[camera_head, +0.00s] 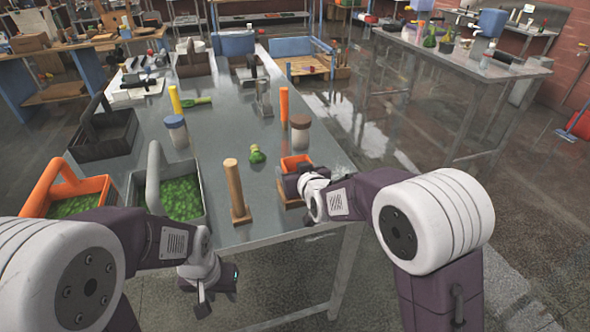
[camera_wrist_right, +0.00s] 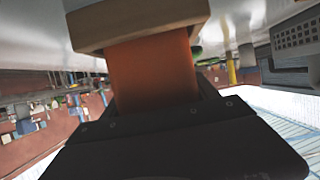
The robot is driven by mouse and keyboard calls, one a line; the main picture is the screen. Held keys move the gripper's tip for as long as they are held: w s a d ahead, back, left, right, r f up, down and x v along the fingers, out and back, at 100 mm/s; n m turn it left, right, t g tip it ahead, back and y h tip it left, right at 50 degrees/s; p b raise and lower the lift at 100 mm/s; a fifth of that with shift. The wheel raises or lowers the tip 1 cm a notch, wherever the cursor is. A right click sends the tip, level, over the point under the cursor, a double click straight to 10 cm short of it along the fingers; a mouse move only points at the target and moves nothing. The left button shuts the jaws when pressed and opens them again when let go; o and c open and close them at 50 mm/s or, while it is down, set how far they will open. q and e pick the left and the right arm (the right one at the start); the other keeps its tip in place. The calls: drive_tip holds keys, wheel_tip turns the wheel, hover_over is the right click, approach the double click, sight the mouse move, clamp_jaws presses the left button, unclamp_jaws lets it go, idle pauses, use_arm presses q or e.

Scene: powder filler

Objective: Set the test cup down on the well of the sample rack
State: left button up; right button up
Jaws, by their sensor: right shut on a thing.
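The orange test cup (camera_head: 297,163) is near the front right of the metal table, and it fills the middle of the right wrist view (camera_wrist_right: 152,75). My right gripper (camera_head: 291,183) is shut on it from the near right side. The wooden sample rack (camera_head: 290,202) is directly against the cup's lower end; it also shows at the top of the right wrist view (camera_wrist_right: 135,20), which looks upside down. The well itself is hidden, so I cannot tell how deep the cup sits. My left gripper (camera_head: 206,292) hangs low before the table's front edge, apart from the cup; its jaw opening is unclear.
A wooden post (camera_head: 236,190) stands left of the rack, with a small green item (camera_head: 257,154) behind it. A jar with a brown lid (camera_head: 300,132) stands behind the cup. Green-filled baskets (camera_head: 182,200) occupy the front left. The middle of the table is mostly clear.

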drive_tip(key=shift+f, duration=0.15)
drive_tip(key=o, duration=1.5)
drive_tip(key=v, duration=0.9)
